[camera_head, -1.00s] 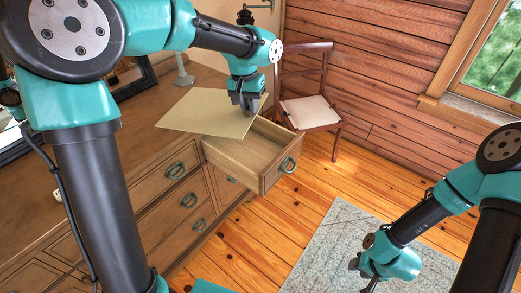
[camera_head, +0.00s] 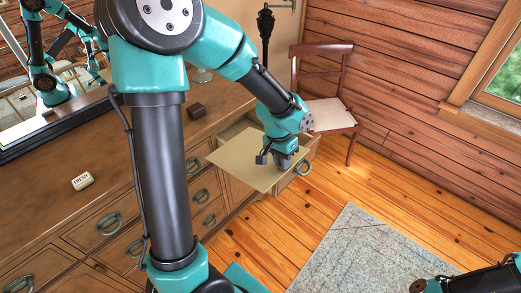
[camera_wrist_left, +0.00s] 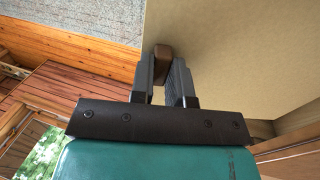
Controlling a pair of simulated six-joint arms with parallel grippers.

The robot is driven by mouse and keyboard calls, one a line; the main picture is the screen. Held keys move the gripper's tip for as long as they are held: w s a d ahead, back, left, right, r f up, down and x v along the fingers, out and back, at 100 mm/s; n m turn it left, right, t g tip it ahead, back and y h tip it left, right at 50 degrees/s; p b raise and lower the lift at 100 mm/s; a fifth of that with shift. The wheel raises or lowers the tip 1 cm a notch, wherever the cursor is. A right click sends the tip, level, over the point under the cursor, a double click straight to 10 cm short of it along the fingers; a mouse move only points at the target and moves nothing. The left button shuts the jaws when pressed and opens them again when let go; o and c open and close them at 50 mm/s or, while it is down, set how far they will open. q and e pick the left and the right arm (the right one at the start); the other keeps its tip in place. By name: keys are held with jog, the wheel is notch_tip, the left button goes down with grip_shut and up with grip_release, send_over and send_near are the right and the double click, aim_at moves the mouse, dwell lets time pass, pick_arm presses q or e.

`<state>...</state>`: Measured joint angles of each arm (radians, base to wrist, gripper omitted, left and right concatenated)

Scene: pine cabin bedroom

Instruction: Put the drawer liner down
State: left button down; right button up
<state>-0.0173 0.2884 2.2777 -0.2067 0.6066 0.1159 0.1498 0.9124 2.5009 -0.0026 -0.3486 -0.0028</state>
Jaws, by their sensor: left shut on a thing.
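The drawer liner (camera_head: 232,160) is a flat tan sheet. My left gripper (camera_head: 272,160) is shut on its edge, on a small brown tab (camera_wrist_left: 162,50) between the fingers in the left wrist view. The sheet also fills the upper right of that view (camera_wrist_left: 240,60). In the head view it hangs over the open drawer (camera_head: 312,147) of the wooden dresser and juts past the drawer's near side. It hides most of the drawer's inside. I cannot tell whether it touches the drawer rim. My right gripper is out of frame.
On the dresser top (camera_head: 150,150) are a dark block (camera_head: 197,111) and a cream block with lettering (camera_head: 82,181). A mirror (camera_head: 40,100) stands at the back left. A chair (camera_head: 325,110) stands behind the drawer. A grey rug (camera_head: 360,250) lies on the floor at right.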

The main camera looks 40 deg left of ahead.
pick_arm(q)
jog(key=shift+s+a+f, duration=0.15)
jog(key=shift+s+f, duration=0.2)
jog(key=shift+s, duration=0.2)
jog(key=shift+s+a+f, duration=0.15)
jog(key=shift+s+f, duration=0.2)
jog(key=shift+s, duration=0.2)
jog(key=w+a, duration=0.3)
jog(key=w, duration=0.6)
jog(key=w+a, duration=0.3)
jog(key=w, duration=0.5)
jog(key=a+x, duration=0.1)
jog(key=x, duration=0.6)
jog(key=shift+w+f, duration=0.2)
jog(key=shift+f, duration=0.15)
jog(key=shift+a, duration=0.1)
jog(key=shift+a+x, duration=0.25)
jog(key=shift+x, duration=0.85)
jog(key=shift+a+x, duration=0.25)
jog(key=shift+x, duration=0.85)
jog(key=shift+f, duration=0.25)
